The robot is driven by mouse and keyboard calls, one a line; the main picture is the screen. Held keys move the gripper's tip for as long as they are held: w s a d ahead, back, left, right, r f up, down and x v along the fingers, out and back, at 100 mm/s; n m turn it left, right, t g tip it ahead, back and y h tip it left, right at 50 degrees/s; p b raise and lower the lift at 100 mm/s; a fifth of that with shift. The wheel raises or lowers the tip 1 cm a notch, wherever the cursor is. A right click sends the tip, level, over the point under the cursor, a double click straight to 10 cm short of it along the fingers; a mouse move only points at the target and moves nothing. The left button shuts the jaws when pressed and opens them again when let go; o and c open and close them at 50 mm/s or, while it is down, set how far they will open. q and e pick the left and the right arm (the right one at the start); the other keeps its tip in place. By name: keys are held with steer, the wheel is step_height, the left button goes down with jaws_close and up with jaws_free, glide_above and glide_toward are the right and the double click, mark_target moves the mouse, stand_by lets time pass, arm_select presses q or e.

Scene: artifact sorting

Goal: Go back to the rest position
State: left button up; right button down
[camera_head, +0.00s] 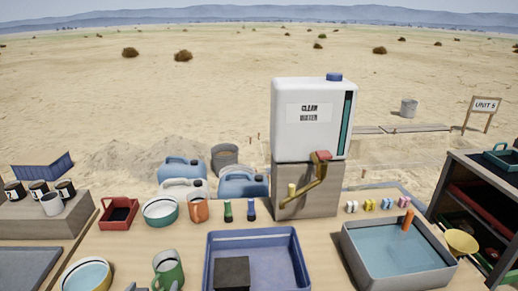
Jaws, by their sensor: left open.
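My left gripper (136,287) barely shows at the bottom edge, left of the green mug; most of it is cut off, and I see nothing held in it. It is open. My right gripper is not in view. A blue tray (275,240) stands at the front middle of the table with a dark block (232,272) in it. A grey basin (365,262) of water stands to the right, with an orange cylinder (408,220) at its far rim.
A white water container (313,112) with a tap (305,190) stands on a block at the back. A green mug (168,270), a bowl (88,276), an orange mug (199,208) and a red tray (119,213) stand left. A dark shelf (485,180) stands right.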

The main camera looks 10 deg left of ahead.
arm_select(q)
steer(key=s+d+f+m+g+h, duration=0.15)
steer(key=s+g, duration=0.35)
steer(key=s, duration=0.8)
steer(key=s+d+m+g, duration=0.1)
steer(key=s+d+g, duration=0.25)
steer(key=s, duration=0.95)
step_height(320, 180, down, 25)
steer(key=a+g, duration=0.2)
steer(key=s+d+f+g, duration=0.1)
steer(key=s+f, duration=1.4)
steer(key=f, duration=0.1)
steer(key=shift+s+d+h, duration=0.15)
steer(key=shift+d+h, duration=0.15)
steer(key=shift+h, duration=0.05)
